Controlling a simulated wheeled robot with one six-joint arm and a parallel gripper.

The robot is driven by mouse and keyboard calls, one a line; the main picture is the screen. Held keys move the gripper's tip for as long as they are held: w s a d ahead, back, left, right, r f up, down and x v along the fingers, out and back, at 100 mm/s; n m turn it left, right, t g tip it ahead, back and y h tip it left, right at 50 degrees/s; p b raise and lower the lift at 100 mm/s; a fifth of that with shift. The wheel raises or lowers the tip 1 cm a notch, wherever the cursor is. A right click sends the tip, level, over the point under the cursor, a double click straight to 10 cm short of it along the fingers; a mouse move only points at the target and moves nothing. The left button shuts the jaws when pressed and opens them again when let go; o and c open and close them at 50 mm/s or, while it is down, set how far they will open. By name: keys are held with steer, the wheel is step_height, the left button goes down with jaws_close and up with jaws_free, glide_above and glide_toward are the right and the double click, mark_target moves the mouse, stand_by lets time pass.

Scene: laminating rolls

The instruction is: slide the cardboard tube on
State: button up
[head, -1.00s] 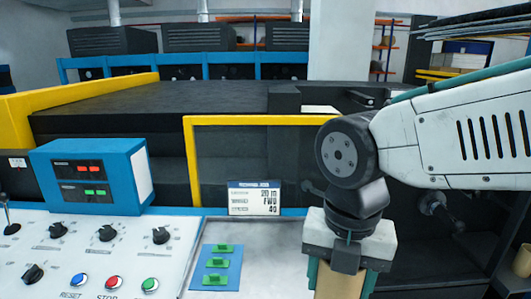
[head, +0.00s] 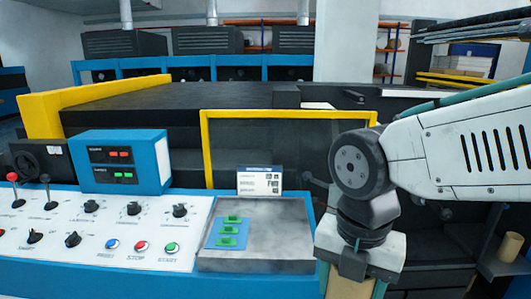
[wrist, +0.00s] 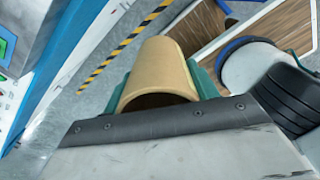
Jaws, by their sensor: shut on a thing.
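My gripper (head: 352,270) is shut on a tan cardboard tube (head: 345,289), which shows below the jaws at the bottom edge of the head view. In the wrist view the tube (wrist: 158,68) is hollow, with its near open end facing the camera and teal fingers on both sides of it. The tube is clear of the floor, and its far end touches nothing that I can see. My arm hides part of the machine's dark right side, and I cannot make out a shaft for the tube there.
A blue-edged control panel (head: 50,225) with knobs and buttons fills the lower left. A yellow-framed guard (head: 290,114) stands behind it. Another tan tube (head: 508,247) stands at the far right. The wrist view shows a yellow-black floor stripe (wrist: 125,44) and a wood-topped surface (wrist: 235,40).

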steer(key=w+d+f+m, duration=0.4)
steer(key=w+f+m, duration=0.5)
steer(key=m, duration=0.1)
steer(key=w+d+f+m, duration=0.5)
steer(key=w+f+m, duration=0.3)
steer(key=f+m, duration=0.2)
steer(key=w+d+f+m, duration=0.4)
steer(key=w+f+m, duration=0.5)
steer(key=f+m, duration=0.1)
steer(key=shift+w+d, duration=0.2)
steer(key=shift+w, duration=0.1)
